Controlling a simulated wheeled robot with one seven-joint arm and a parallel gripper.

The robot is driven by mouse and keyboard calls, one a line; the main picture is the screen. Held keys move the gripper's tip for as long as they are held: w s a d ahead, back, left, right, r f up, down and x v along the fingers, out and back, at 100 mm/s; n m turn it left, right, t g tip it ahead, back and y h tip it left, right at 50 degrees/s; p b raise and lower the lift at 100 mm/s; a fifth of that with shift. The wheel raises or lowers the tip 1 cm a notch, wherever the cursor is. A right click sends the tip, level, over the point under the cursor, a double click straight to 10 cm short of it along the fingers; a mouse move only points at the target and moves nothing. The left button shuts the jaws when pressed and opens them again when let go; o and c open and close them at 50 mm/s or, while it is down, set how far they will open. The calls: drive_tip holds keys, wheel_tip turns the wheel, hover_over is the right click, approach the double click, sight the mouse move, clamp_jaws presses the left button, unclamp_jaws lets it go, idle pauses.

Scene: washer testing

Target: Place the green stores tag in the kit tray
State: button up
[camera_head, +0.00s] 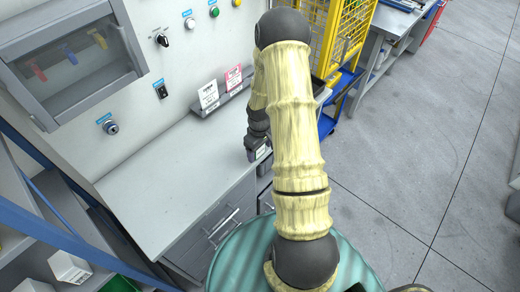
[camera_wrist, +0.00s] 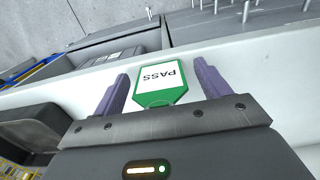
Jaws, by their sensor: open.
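The green stores tag (camera_wrist: 158,84), a white card with a green border reading PASS upside down, shows in the wrist view. The gripper is open, with a gap on both sides of the tag. In the head view my gripper (camera_head: 258,152) is low at the right end of the grey counter, and the tag cannot be made out there. I cannot tell for sure which container is the kit tray; a dark bin (camera_wrist: 38,122) shows at the left of the wrist view.
A white tag (camera_head: 208,95) and a pink tag (camera_head: 233,79) stand in a grey holder (camera_head: 220,100) along the wall. The counter (camera_head: 160,185) is clear to the left. A yellow wire cage (camera_head: 345,40) and blue frame stand behind my arm.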

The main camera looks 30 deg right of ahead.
drive_tip(key=c, duration=1.1)
drive_tip(key=shift+r, duration=0.1)
wheel_tip(320, 180, up, 10)
drive_tip(key=shift+f+b, duration=0.1)
drive_tip(key=shift+b, duration=0.7)
